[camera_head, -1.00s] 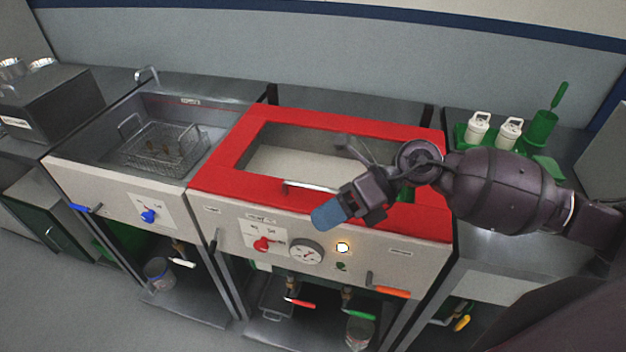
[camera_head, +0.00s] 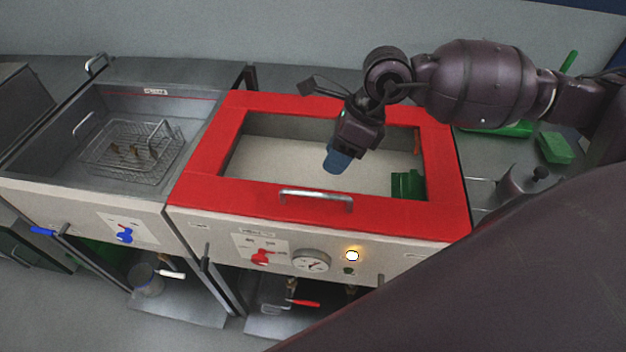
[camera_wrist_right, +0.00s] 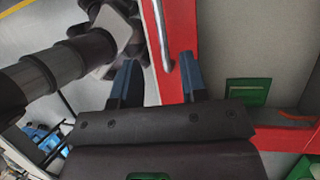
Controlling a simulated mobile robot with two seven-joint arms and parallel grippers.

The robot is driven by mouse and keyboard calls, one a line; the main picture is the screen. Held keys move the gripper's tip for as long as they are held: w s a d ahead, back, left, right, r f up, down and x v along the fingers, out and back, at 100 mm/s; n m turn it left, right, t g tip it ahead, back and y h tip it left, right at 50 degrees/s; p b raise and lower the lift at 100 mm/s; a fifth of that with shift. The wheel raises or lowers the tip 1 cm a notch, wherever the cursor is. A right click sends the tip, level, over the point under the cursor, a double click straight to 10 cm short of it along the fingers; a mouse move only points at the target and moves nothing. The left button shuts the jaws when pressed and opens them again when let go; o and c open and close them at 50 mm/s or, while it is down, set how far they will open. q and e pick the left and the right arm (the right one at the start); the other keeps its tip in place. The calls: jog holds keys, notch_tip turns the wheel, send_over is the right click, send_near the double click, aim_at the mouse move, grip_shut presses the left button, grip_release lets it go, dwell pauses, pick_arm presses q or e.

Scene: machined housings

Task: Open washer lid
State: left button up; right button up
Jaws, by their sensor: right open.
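The washer lid (camera_head: 205,150) is a red frame around a window, lying flat on the washer in the head view. Its metal bar handle (camera_head: 316,196) runs along the front edge and is fully visible. My right gripper (camera_head: 338,160) has blue fingertips and shows over the window, behind and right of the handle. In the right wrist view, the gripper (camera_wrist_right: 158,76) is open, with its two blue fingers apart and nothing between them. The handle (camera_wrist_right: 158,32) lies ahead of the fingers there, beside the red frame (camera_wrist_right: 182,45), apart from them.
Below the lid, the front panel has a red knob (camera_head: 261,257), a gauge (camera_head: 311,260) and a lit lamp (camera_head: 352,256). A sink with a wire basket (camera_head: 133,150) stands left. A green object (camera_head: 407,185) shows through the window. A steel counter lies right.

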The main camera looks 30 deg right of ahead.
send_over(316, 188)
jog(key=s+a, duration=0.2)
jog(key=s, duration=0.2)
notch_tip(316, 188, down, 8)
jog(key=shift+a+f+p, duration=0.1)
jog(key=shift+a+p, duration=0.05)
jog(key=shift+p, duration=0.15)
jog(key=shift+c, duration=0.4)
grip_shut()
